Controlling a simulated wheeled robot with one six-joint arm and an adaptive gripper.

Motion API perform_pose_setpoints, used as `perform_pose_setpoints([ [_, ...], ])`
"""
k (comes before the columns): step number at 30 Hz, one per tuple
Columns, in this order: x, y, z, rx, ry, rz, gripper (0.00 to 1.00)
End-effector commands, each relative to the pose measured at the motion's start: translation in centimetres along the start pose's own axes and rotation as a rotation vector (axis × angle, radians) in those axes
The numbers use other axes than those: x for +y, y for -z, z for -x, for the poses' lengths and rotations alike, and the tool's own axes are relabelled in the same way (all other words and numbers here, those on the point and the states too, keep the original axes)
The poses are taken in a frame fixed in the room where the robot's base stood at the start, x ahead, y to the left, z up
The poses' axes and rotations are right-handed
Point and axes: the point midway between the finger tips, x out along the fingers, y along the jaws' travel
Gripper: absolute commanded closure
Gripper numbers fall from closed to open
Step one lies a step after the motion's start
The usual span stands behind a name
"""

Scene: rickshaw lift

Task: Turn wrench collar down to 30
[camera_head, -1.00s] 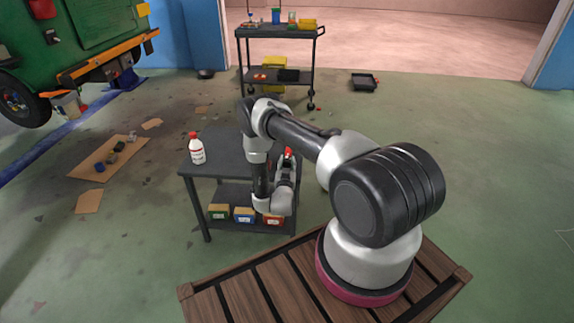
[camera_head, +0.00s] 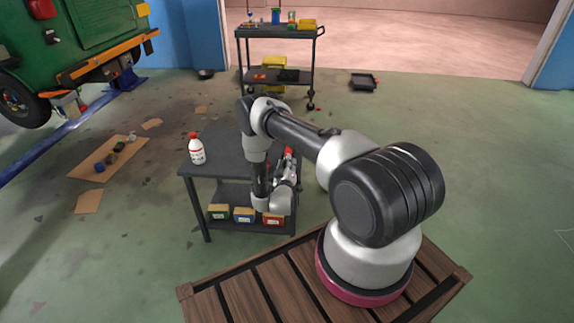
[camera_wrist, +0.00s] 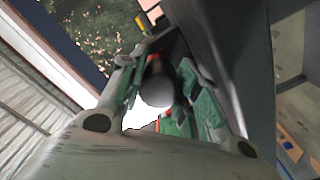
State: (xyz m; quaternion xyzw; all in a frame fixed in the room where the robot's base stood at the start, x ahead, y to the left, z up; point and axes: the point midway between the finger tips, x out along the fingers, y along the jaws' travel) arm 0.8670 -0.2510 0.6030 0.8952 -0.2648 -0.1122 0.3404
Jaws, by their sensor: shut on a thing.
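My gripper (camera_head: 289,157) is at the right side of the dark workbench, mostly hidden behind my own wrist links in the head view. A small red part (camera_head: 288,151) shows at its tip. In the wrist view my gripper (camera_wrist: 160,85) has its green-padded fingers on both sides of a rounded grey piece (camera_wrist: 157,90) with a dark, red-edged part behind it. I take this piece to be the wrench. The fingers are shut on it. The collar's scale and the 30 mark cannot be read in either view.
The workbench (camera_head: 222,150) carries a white red-capped bottle (camera_head: 197,149) at left. Its lower shelf holds green, blue and red boxes (camera_head: 244,215). A tool cart (camera_head: 278,77) stands behind, a green vehicle (camera_head: 70,45) at upper left. The floor between is mostly clear.

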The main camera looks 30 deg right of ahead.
Motion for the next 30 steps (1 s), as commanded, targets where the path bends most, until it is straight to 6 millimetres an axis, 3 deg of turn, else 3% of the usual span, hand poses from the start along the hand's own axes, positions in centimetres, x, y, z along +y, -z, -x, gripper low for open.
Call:
perform_pose_setpoints([
  [20, -0.05, -0.13, 0.08, -0.004, 0.002, 0.069, 0.91],
  [21, -0.05, -0.13, 0.08, -0.005, 0.002, 0.069, 0.66],
  [24, -0.05, -0.12, 0.07, -0.004, 0.002, 0.069, 0.47],
  [30, -0.13, -0.10, 0.07, -0.004, 0.004, 0.068, 0.44],
])
